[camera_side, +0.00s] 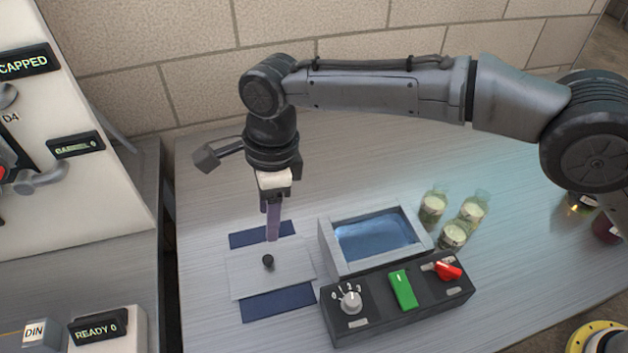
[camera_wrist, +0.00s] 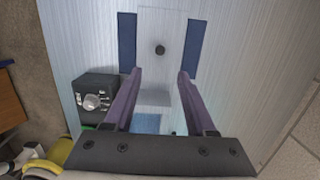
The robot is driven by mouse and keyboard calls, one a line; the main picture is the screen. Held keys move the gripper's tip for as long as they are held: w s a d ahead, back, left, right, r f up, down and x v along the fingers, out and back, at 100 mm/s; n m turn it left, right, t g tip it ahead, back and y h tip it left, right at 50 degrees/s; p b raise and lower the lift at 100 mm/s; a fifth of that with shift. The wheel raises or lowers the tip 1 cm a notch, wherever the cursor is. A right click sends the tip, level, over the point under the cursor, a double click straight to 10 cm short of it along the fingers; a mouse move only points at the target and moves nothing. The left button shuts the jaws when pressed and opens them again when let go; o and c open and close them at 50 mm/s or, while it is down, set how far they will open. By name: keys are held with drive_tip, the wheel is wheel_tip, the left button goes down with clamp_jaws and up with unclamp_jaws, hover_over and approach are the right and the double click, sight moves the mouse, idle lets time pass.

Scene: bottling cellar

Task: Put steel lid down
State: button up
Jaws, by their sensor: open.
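The steel lid (camera_side: 245,274) is a flat grey plate with a black knob (camera_side: 268,262). It lies flat across dark blue matting (camera_side: 277,302), which shows as a strip on two opposite sides. In the wrist view the lid (camera_wrist: 160,25) lies beyond my fingertips, with its knob (camera_wrist: 160,50) roughly centred between them. My gripper (camera_side: 272,238) points down over the lid, its fingertips apart from the knob. In the wrist view my gripper (camera_wrist: 159,74) has its two purple fingers spread with nothing between them. Whether the fingertips touch the plate is hard to tell.
An open bath (camera_side: 330,258) of bluish water stands right of the lid. In front of it is a black control box (camera_side: 405,316) with a dial, green switch and red lever. Several glass jars (camera_side: 453,235) stand behind right. The bench left of the lid is clear.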

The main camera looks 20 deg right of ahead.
drive_tip(key=s+d+r+n+t, duration=0.1)
drive_tip(key=d+r+n, duration=0.3)
drive_tip(key=d, duration=0.5)
drive_tip(key=d+r+n+t, duration=0.1)
drive_tip(key=d+r, duration=0.5)
drive_tip(key=d, duration=0.3)
drive_tip(key=s+d+r+n+t, duration=0.1)
drive_tip(key=d+r+n, duration=0.3)
drive_tip(key=d, duration=0.6)
drive_tip(key=s+d+f+n+t+h, duration=0.1)
drive_tip(key=s+d+f+n, duration=0.3)
drive_tip(key=s+d+n, duration=0.5)
drive_tip(key=s+d+t, duration=0.1)
drive_tip(key=s+d, duration=0.7)
drive_tip(key=s, duration=0.3)
drive_tip(key=shift+d+t, duration=0.3)
drive_tip(key=shift+d, duration=0.1)
